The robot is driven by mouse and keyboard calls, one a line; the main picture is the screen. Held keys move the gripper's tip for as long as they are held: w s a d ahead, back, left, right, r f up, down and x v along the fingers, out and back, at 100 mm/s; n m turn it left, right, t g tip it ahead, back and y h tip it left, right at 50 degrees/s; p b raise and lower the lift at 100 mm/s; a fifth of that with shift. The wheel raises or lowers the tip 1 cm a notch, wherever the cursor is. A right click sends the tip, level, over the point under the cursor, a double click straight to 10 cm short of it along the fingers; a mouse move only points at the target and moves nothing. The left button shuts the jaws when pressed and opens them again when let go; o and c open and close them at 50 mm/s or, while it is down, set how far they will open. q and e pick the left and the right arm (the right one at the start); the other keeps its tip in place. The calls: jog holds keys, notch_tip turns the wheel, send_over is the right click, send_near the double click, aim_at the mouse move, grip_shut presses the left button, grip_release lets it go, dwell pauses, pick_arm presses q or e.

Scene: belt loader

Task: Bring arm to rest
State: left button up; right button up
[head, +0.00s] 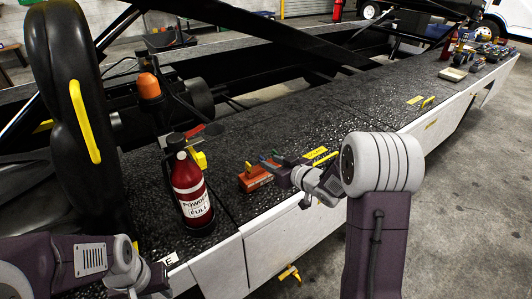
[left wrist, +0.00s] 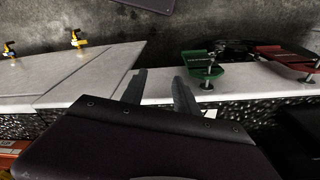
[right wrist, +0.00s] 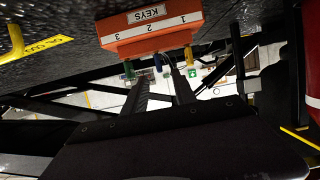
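My right gripper (head: 284,175) is beside the orange key box (head: 256,178) on the black deck. In the right wrist view the box (right wrist: 150,32) is labelled KEYS and numbered 1, 2, 3. A green key (right wrist: 129,69), a blue key (right wrist: 158,62) and a yellow key (right wrist: 189,56) stick out of it. The right fingers (right wrist: 160,72) are apart near the blue key; contact cannot be told. My left gripper (head: 140,280) is low at the left. Its fingers (left wrist: 158,80) are apart and empty by the white side panel (left wrist: 90,88).
A red powder extinguisher (head: 192,190) stands left of the key box. An orange beacon (head: 149,86) and a black wheel-like part (head: 60,130) are behind it. The deck's middle (head: 350,115) is clear.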

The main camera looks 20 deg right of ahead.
jog(key=s+a+r+p, duration=0.1)
jog(key=a+r+p, duration=0.25)
jog(key=r, duration=0.25)
jog(key=a+r+p, duration=0.3)
jog(key=r+p, duration=0.2)
jog(key=r, duration=0.2)
jog(key=s+d+f+m+g+h+p, duration=0.1)
jog(key=s+f+g, duration=0.3)
jog(key=s, duration=0.4)
jog(key=s+d+f+m+g+h+p, duration=0.1)
jog(key=s+f+g, duration=0.3)
jog(key=s, duration=0.5)
jog(key=s+d+f+m+g+h, duration=0.2)
jog(key=s+f+g, duration=0.2)
jog(key=s, duration=0.5)
jog(key=shift+d+f+h+p, duration=0.15)
jog(key=shift+d+h+p, duration=0.15)
jog(key=shift+p, duration=0.1)
jog(key=shift+w, duration=0.1)
